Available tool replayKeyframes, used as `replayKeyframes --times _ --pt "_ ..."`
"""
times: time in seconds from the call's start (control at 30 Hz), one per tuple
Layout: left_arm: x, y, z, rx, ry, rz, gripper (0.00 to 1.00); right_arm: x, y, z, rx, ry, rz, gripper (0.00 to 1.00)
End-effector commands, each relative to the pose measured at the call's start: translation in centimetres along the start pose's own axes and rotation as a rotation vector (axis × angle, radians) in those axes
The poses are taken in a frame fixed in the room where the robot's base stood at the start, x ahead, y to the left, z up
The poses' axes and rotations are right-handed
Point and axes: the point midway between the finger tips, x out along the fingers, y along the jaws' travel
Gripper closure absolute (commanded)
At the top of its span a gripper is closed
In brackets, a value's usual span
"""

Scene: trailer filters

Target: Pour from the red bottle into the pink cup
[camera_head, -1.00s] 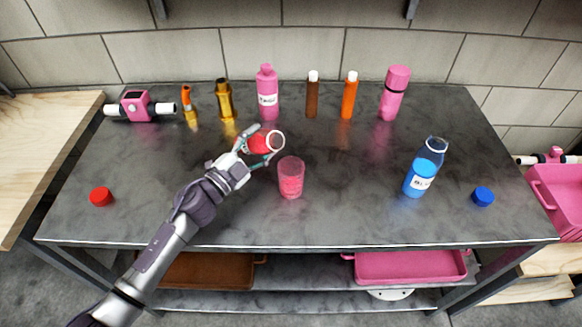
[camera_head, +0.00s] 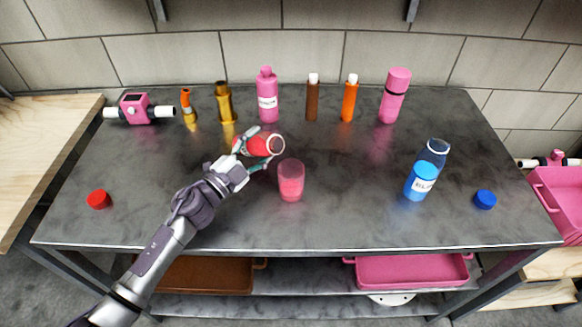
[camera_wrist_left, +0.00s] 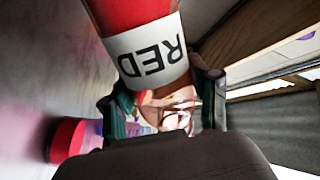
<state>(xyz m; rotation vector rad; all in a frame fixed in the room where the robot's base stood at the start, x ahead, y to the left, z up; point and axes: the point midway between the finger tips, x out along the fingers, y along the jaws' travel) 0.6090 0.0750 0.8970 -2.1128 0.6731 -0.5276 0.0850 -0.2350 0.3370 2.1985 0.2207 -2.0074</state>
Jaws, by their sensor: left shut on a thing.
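My left gripper (camera_head: 252,153) is shut on the red bottle (camera_head: 248,146) and holds it tilted, with its open mouth toward the right. The bottle's white label reading RED shows in the left wrist view (camera_wrist_left: 148,50). The pink cup (camera_head: 291,181) stands upright on the table just right of and in front of the bottle mouth. It has pinkish-red contents. A pink-red object at the lower left of the left wrist view (camera_wrist_left: 66,140) looks like the cup. I see no stream between bottle and cup. My right gripper is in neither view.
The grey table (camera_head: 350,220) is clear at its front middle. A red cap (camera_head: 99,199) lies at left. A blue bottle (camera_head: 421,178) and a blue cap (camera_head: 485,199) are at right. Several bottles, including a pink one (camera_head: 267,98), stand along the back.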

Motion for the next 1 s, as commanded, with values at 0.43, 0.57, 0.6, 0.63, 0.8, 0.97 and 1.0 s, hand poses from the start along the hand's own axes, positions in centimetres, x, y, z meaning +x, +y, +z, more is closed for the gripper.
replayKeyframes --times 0.43,0.57,0.6,0.63,0.8,0.97,1.0 --pt "0.05 -0.22 -0.05 0.027 0.006 -0.002 0.88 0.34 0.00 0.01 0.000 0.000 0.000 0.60" --pt "0.05 -0.24 -0.04 0.035 0.007 -0.002 0.88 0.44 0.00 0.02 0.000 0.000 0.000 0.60" --pt "0.05 -0.24 -0.03 0.038 0.007 -0.002 0.88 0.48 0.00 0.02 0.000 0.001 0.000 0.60" --pt "0.05 -0.24 -0.03 0.039 0.008 -0.001 0.88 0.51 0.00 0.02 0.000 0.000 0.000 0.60" --pt "0.06 -0.29 -0.03 0.050 0.009 -0.001 0.88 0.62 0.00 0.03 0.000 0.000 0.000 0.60" --pt "0.07 -0.36 -0.05 0.059 0.011 -0.002 0.88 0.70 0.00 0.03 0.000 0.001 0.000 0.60" --pt "0.07 -0.37 -0.05 0.061 0.011 -0.002 0.88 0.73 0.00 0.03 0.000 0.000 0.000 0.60"
